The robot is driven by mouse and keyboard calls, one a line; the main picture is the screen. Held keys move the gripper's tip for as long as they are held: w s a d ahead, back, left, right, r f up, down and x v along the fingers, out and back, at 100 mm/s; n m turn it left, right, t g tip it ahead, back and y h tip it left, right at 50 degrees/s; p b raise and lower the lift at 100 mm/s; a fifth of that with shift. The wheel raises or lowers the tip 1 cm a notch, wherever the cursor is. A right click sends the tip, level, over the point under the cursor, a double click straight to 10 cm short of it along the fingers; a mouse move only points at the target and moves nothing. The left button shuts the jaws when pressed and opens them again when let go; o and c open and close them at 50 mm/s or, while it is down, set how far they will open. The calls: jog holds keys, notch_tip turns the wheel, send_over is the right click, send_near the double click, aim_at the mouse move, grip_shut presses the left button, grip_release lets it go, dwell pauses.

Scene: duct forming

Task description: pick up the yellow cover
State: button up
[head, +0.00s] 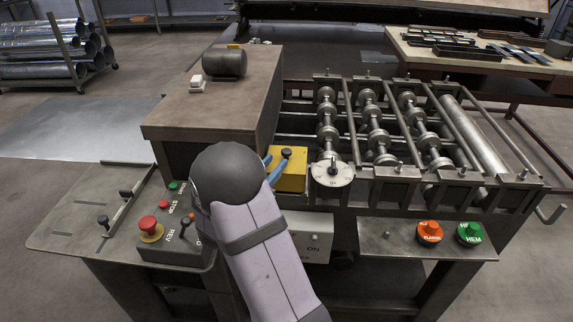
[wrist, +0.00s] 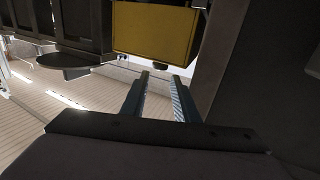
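The yellow cover (head: 291,172) is a box-like piece on the machine, left of the round dial, with a dark knob on top. In the wrist view the yellow cover (wrist: 155,31) fills the upper middle, just beyond the fingertips. My gripper (head: 271,168) has bluish fingers beside the cover's left side in the head view. In the wrist view my gripper (wrist: 162,76) has its two fingers apart with nothing between them. My arm hides part of the machine and the cover's lower left in the head view.
A brown housing (head: 217,104) stands left of the cover. The round dial (head: 332,172) and roller frame (head: 400,130) are to the right. A control box (head: 168,228) with an emergency stop sits at front left. Orange (head: 429,232) and green (head: 470,233) knobs sit at front right.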

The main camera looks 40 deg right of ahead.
aim_at(284, 154)
jog(key=shift+f+p+x, duration=0.2)
jog(key=shift+p+x, duration=0.85)
jog(key=shift+x, duration=1.55)
jog(key=shift+r, duration=0.1)
grip_shut()
